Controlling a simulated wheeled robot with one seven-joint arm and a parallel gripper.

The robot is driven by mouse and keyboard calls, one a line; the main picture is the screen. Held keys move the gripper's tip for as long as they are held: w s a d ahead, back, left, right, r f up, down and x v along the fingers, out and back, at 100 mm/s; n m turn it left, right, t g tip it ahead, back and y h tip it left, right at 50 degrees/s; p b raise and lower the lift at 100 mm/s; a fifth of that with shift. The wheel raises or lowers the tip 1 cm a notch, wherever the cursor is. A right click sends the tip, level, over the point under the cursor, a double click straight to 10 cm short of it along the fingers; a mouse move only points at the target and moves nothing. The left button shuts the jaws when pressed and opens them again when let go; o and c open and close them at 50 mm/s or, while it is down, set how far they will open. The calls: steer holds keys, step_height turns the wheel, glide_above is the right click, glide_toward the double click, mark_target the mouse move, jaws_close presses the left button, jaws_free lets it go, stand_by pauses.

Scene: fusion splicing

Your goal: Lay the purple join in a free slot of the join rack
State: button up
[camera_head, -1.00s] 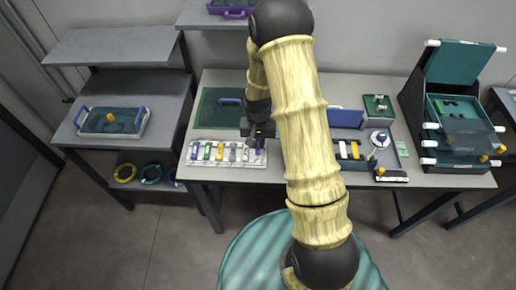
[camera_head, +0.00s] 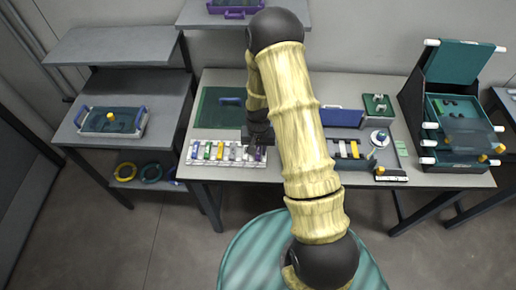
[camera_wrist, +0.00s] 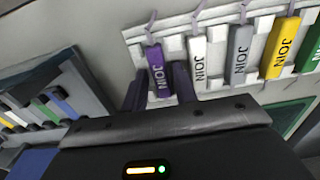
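The purple join (camera_wrist: 157,71) lies in the end slot of the white join rack (camera_wrist: 203,22), at the left of the rack in the wrist view, with a purple strand at its top. In the head view it shows at the right end of the rack (camera_head: 258,154). A white, a grey, a yellow and a green join lie beside it in the wrist view. My gripper (camera_wrist: 159,88) is over this end slot, its dark fingers on both sides of the purple join. The fingers look apart from it, with narrow gaps. Their tips are partly hard to make out.
A dark tray (camera_head: 345,161) with white, yellow and other pieces stands right of my arm. A green mat (camera_head: 212,108) lies behind the rack. A blue case (camera_head: 342,117) and a round white device (camera_head: 379,138) stand further right. The table's front edge is close to the rack.

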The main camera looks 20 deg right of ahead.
mark_target(259, 152)
steer(key=shift+o, duration=0.5)
steer(key=shift+r, duration=0.5)
step_height(259, 152, up, 11)
steer(key=b, duration=0.1)
steer(key=shift+r+b, duration=0.15)
steer(key=shift+b, duration=0.15)
steer(key=shift+s+d, duration=0.1)
steer(key=s+r+n+t, duration=0.2)
steer(key=s+r+n, duration=0.1)
steer(key=s+r, duration=0.7)
steer(key=s, duration=0.4)
steer(key=shift+r+n+t, duration=0.2)
steer(key=shift+n+t, duration=0.1)
